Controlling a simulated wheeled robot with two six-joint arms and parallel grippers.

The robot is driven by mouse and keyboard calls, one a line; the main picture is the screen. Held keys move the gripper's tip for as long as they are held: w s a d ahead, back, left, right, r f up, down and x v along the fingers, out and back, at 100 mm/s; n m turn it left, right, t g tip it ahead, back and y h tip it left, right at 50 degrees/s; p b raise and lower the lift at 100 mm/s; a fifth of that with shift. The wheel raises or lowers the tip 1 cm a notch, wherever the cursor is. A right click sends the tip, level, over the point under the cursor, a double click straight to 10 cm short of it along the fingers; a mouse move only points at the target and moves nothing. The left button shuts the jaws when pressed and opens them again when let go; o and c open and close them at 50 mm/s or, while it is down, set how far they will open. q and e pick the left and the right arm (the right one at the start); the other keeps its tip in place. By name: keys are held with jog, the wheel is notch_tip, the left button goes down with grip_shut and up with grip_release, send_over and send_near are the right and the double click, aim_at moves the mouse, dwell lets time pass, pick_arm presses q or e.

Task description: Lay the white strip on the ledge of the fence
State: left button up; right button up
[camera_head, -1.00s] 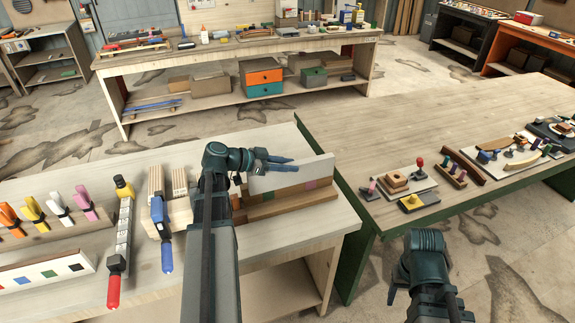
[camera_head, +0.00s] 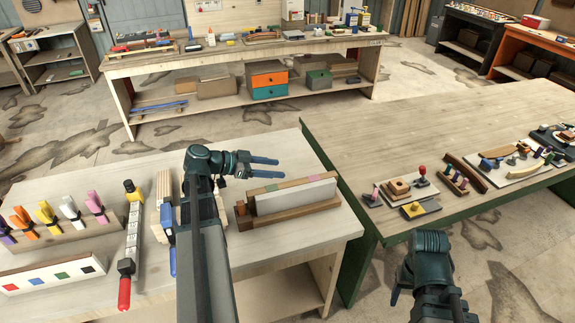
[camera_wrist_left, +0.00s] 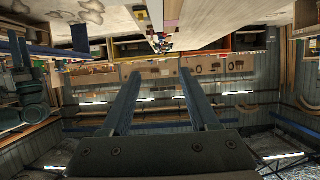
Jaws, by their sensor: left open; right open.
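The white strip (camera_head: 297,194) stands on its long edge on the brown ledge (camera_head: 275,219) of the wooden fence (camera_head: 290,184), along the fence's front face. The fence's top edge with coloured squares shows just above the strip. My left gripper (camera_head: 279,168) is open and empty, above and behind the fence, apart from the strip. Its two spread fingers also show in the left wrist view (camera_wrist_left: 157,75), with nothing between them; the strip is not clear there. My right gripper (camera_head: 397,287) is open and empty over the floor at the lower right, partly hidden by its arm.
Left of the fence are a blue clamp (camera_head: 167,210), a long bar clamp with a red handle (camera_head: 128,245) and several coloured clamps on a rack (camera_head: 45,245). A green-legged table (camera_head: 400,130) with small items stands at the right. A gap separates the two tables.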

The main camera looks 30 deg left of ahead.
pick_arm(q)
jog(key=shift+p+v, duration=0.7)
jog(key=shift+v, duration=1.9)
jog(key=w+d+f+n+g+y, duration=0.1)
jog(key=d+f+g, duration=0.3)
jog(key=d, duration=0.6)
jog(key=d+f+g, duration=0.3)
jog(key=d+f, duration=0.1)
jog(key=d, duration=0.6)
jog(key=s+d+f+n+g+y, duration=0.1)
jog(key=s+d+y, duration=0.3)
jog(key=d, duration=0.5)
jog(key=s+d+f+n+g+y, duration=0.2)
jog(key=s+d+f+y, duration=0.2)
jog(key=d, duration=0.4)
jog(key=shift+s+d+f+g+y, duration=0.2)
jog(key=shift+s+d+g+y, duration=0.15)
jog(key=shift+s+y, duration=0.25)
